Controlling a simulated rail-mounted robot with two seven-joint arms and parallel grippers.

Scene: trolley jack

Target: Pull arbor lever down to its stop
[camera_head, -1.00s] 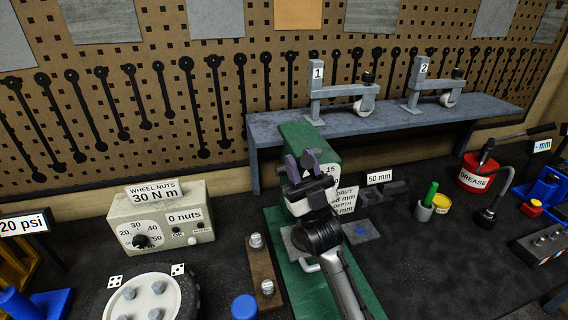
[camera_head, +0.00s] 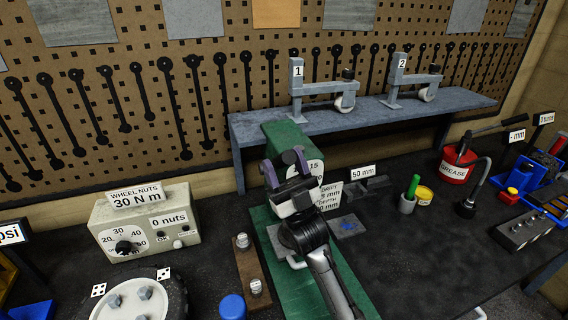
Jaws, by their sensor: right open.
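The green arbor press (camera_head: 285,135) stands at the middle of the bench on a long green base (camera_head: 314,292). Its dial and a label reading drift and depth show at its right side. My right gripper (camera_head: 284,164) is in front of the press head, its two purple-grey fingers spread apart with nothing seen between them. My right arm comes up from the bottom and hides much of the press front. I cannot make out the arbor lever, or whether the gripper touches the press. My left gripper is not in view.
A wheel-nut box (camera_head: 146,225) stands at left, with a wheel (camera_head: 138,302) before it. A grey shelf (camera_head: 360,118) carries two numbered clamp stands. A grease pot (camera_head: 456,166) and green-handled tool (camera_head: 412,187) are at right.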

